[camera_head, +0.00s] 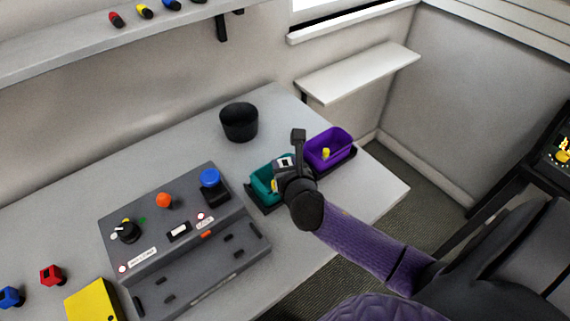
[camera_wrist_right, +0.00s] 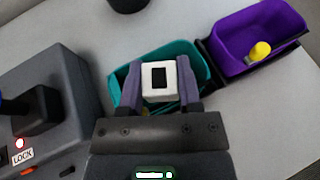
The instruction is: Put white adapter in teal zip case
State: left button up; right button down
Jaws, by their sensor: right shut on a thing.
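The white adapter (camera_wrist_right: 159,78) is a small white block with a dark square on its face. My right gripper (camera_wrist_right: 160,84) is shut on it, one finger on each side. In the head view the right gripper (camera_head: 284,167) is over the teal zip case (camera_head: 262,182), an open-topped box on the table. The case also shows behind the fingers in the right wrist view (camera_wrist_right: 186,48). The adapter overlaps the case opening in that view; its height above the case floor is hard to tell. My left gripper is not in view.
A purple bin (camera_head: 329,149) with a yellow item (camera_head: 326,153) stands right of the teal case. A black round pot (camera_head: 239,122) is behind. A grey control panel (camera_head: 185,240) with knobs lies to the left. The table's right corner (camera_head: 385,187) is bare.

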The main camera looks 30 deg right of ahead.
jog(key=shift+f, duration=0.45)
jog(key=shift+c, duration=1.4)
grip_release()
jog(key=shift+r, duration=0.3)
jog(key=p+v, duration=0.3)
jog(key=v, duration=0.9)
jog(key=shift+r, duration=0.25)
jog(key=shift+f, duration=0.1)
